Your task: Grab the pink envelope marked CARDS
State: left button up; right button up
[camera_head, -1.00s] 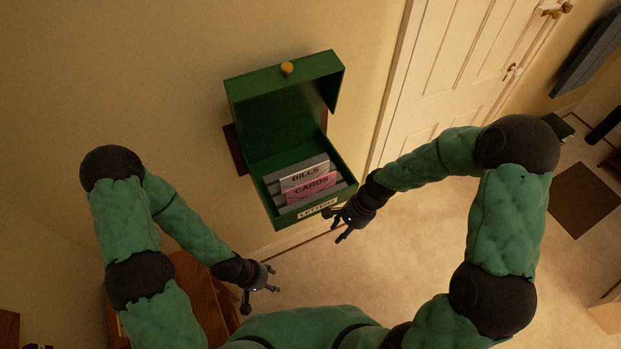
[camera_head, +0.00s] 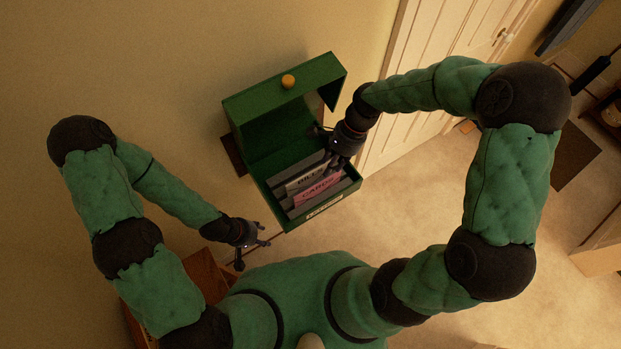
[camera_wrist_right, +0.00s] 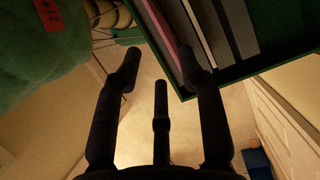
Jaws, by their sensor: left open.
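The pink envelope marked CARDS (camera_head: 318,190) stands upright in the green box (camera_head: 279,219), in front of a pale envelope marked BILLS (camera_head: 302,182). In the right wrist view, the pink envelope (camera_wrist_right: 161,38) shows as a narrow strip at the top. My right gripper (camera_head: 331,157) is over the right side of the box, close to the envelopes. Its fingers (camera_wrist_right: 159,62) are spread and empty in the wrist view; one fingertip overlaps the pink strip, and I cannot tell whether they touch. My left gripper (camera_head: 255,248) is open and empty, left of and below the box.
Grey dividers (camera_head: 285,187) stand among the envelopes. A wooden piece of furniture (camera_head: 207,275) is under my left arm. A white door (camera_head: 415,95) is behind my right forearm.

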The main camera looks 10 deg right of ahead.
aim_at(318, 186)
jog(key=p+x, duration=0.1)
jog(key=x, duration=0.8)
jog(key=shift+s+a+f+p, duration=0.15)
jog(key=shift+a+p, duration=0.05)
jog(key=shift+p, duration=0.1)
jog(key=shift+a+f, duration=0.1)
jog(key=shift+f, duration=0.3)
jog(key=shift+s, duration=0.1)
jog(key=shift+f, duration=0.2)
grip_shut()
